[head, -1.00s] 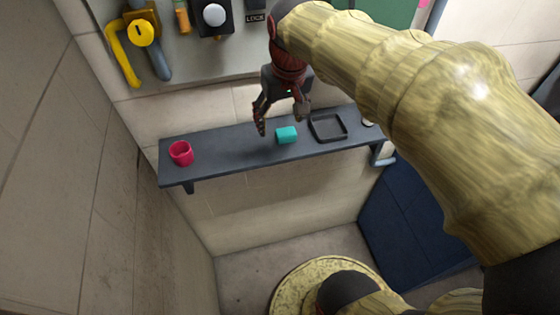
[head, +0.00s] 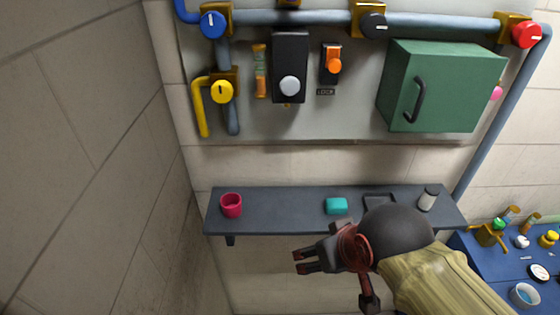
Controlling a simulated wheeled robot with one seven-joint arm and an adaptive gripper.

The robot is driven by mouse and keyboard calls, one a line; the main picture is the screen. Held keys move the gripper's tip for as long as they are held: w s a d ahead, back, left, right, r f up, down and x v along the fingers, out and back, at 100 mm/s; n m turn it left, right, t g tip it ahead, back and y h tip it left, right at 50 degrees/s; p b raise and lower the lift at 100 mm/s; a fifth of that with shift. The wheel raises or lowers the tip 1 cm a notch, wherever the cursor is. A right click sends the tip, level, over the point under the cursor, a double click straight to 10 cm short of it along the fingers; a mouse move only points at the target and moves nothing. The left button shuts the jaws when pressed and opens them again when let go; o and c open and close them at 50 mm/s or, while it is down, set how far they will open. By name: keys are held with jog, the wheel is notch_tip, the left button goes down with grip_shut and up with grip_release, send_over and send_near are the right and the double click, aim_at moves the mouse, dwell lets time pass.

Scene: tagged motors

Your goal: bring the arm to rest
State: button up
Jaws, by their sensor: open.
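My gripper (head: 301,262) is in the lower middle of the head view, in front of and below the front edge of the shelf. Its fingers point left, are apart and hold nothing. My arm runs from it to the lower right corner. The grey shelf (head: 280,208) crosses the wall behind it. A teal block (head: 337,206) lies on the shelf, apart from the fingers. A dark tray (head: 379,200) on the shelf is partly hidden by my arm.
A red cup (head: 231,205) stands at the shelf's left end, a white-grey canister (head: 428,199) at its right. Above are pipes, valves, a switch box (head: 290,68) and a green cabinet (head: 441,86). A blue table (head: 500,262) with several small items is at right. A wall closes the left side.

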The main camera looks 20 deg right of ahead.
notch_tip(320, 180, down, 13)
jog(key=b, duration=1.2)
jog(key=shift+f+b, duration=0.15)
jog(key=shift+b, duration=0.2)
